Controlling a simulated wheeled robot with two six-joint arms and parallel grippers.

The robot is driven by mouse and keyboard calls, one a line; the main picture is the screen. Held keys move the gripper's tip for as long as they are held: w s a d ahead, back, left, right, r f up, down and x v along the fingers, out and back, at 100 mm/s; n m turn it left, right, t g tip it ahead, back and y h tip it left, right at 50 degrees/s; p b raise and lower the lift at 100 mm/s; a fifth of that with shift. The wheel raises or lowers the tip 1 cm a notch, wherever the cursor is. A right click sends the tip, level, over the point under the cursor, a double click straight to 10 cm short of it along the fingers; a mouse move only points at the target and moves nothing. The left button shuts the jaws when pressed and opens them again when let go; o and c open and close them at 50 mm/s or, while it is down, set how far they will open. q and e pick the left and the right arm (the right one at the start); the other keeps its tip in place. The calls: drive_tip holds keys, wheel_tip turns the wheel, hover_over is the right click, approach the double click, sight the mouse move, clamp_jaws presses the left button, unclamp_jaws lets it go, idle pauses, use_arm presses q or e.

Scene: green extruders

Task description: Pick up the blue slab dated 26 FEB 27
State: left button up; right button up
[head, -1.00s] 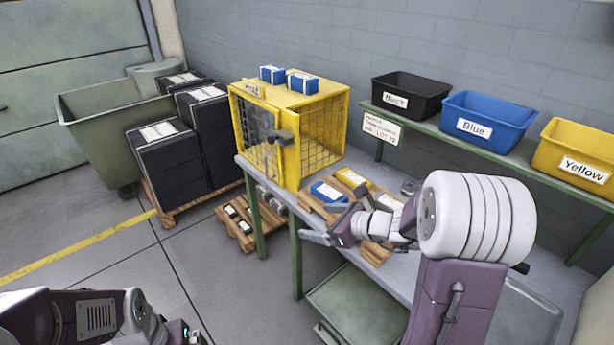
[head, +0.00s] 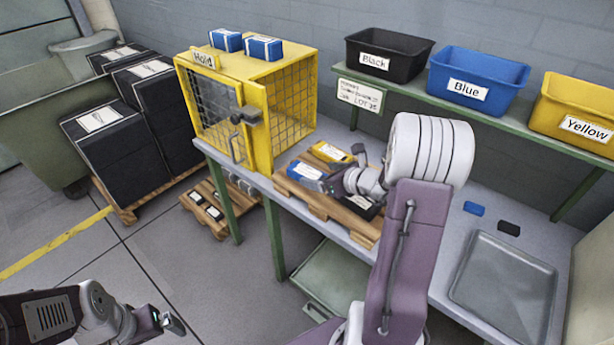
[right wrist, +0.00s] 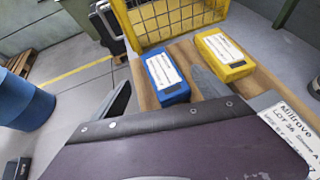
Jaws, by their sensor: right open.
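A blue slab (head: 306,171) with a white label lies on the wooden pallet on the bench; it also shows in the right wrist view (right wrist: 177,92). Its date is too small to read. Two more blue slabs, one at left (head: 225,41) and one at right (head: 264,48), lie on top of the yellow cage, dates unreadable. My right gripper (head: 335,184) is open and empty, close to the pallet's blue slab. In the right wrist view its fingers (right wrist: 163,92) appear on either side of that slab's near end; contact cannot be told. My left gripper (head: 166,320) is low at left, away from the bench.
A yellow slab (right wrist: 224,54) lies beside the blue one, with a black slab (head: 362,207) partly under my right arm. The yellow mesh cage (head: 257,120) stands just behind the pallet. Black, blue and yellow bins (head: 478,82) line the shelf. A grey tray (head: 503,285) is at right.

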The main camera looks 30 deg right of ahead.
sight(308, 171)
drive_tip(key=shift+x, duration=0.8)
drive_tip(key=x, duration=0.4)
drive_tip(key=shift+w+d+f, duration=0.2)
drive_tip(key=shift+w+f, duration=0.05)
drive_tip(key=shift+f, duration=0.15)
drive_tip(key=shift+s, duration=0.1)
drive_tip(key=shift+r, duration=0.1)
drive_tip(key=c, duration=1.8)
drive_tip(key=shift+o, duration=0.2)
drive_tip(key=shift+r, duration=0.1)
